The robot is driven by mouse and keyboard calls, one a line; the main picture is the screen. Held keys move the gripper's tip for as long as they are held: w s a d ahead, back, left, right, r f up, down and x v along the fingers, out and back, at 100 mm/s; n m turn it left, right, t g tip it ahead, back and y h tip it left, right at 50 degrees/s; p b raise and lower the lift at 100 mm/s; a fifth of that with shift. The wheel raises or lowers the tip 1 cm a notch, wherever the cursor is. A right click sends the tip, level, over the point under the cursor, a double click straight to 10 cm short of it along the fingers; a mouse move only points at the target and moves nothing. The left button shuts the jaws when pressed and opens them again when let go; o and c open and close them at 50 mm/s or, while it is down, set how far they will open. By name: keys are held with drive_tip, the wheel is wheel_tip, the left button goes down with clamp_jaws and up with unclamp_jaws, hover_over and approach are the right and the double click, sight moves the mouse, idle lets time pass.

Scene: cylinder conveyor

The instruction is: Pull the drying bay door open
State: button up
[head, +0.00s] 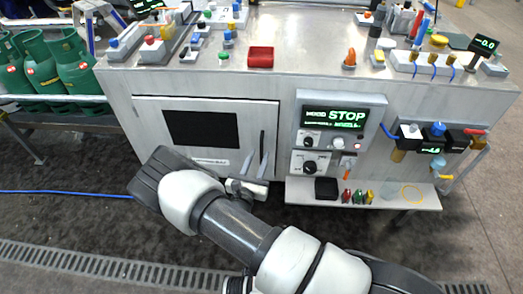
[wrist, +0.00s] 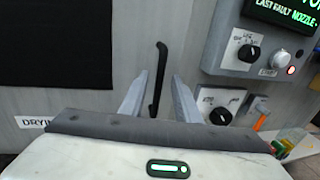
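The drying bay door (head: 222,106) is a grey panel with a dark window (head: 201,128) in the front of the machine, and it looks closed. Its black vertical bar handle (head: 262,140) is near the door's right edge; it also shows in the wrist view (wrist: 159,65). My gripper (head: 256,157) is open, its two pale fingers apart. In the wrist view the handle's lower part lies between the fingers (wrist: 160,77), with a gap on each side. I cannot tell how deep the fingers reach around it. A partly hidden label (wrist: 34,122) on the door begins "DRYI".
Right of the door are a control box with a "STOP" display (head: 345,115) and a knob panel (head: 310,162). Below them a shelf (head: 412,197) juts out with small items. Green gas bottles (head: 75,62) stand at the left. Dark floor lies before the door.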

sight(261, 150)
drive_tip(key=shift+x, duration=2.25)
drive_tip(key=shift+c, duration=0.2)
clamp_jaws()
